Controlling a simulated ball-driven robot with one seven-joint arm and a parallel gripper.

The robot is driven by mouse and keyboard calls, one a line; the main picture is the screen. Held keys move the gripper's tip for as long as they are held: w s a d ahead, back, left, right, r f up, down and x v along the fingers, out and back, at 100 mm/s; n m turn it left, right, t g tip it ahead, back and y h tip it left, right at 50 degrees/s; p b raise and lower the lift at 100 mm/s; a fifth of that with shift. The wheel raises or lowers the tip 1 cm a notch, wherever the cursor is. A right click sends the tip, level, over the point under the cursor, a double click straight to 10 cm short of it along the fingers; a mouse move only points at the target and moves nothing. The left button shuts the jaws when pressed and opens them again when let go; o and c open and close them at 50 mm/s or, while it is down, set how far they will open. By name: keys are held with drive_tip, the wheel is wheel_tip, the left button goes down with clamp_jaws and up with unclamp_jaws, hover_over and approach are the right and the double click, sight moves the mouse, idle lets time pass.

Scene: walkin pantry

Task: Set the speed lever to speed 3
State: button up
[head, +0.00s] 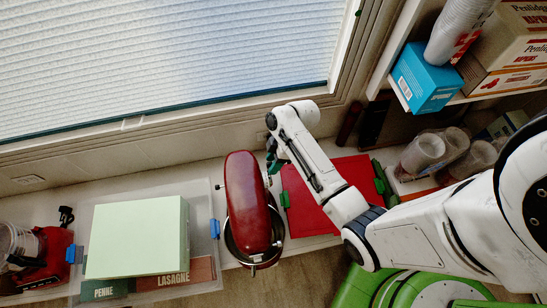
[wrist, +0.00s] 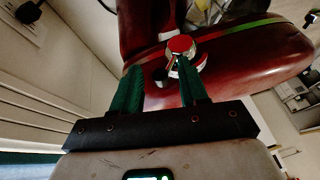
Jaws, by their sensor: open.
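A red stand mixer (head: 250,195) with a metal bowl (head: 232,245) stands on the counter under the window. Its glossy red body (wrist: 240,62) fills the upper part of the wrist view. My gripper (head: 271,160) is at the right side of the mixer, near its far end. In the wrist view my gripper (wrist: 160,67) has its green fingers apart, pointing at the mixer's side. A small dark-tipped knob (wrist: 160,77), seemingly the speed lever, shows between the fingers. A round silver knob with a red face (wrist: 180,45) is just beyond it. I cannot read any speed marks.
A red board or mat (head: 325,195) with green clips lies right of the mixer. Left are a pale green box (head: 135,235), pasta boxes (head: 175,275) in a clear tray, and a red appliance (head: 45,260). Glass jars (head: 422,150) and shelves with boxes stand at right.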

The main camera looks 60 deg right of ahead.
clamp_jaws()
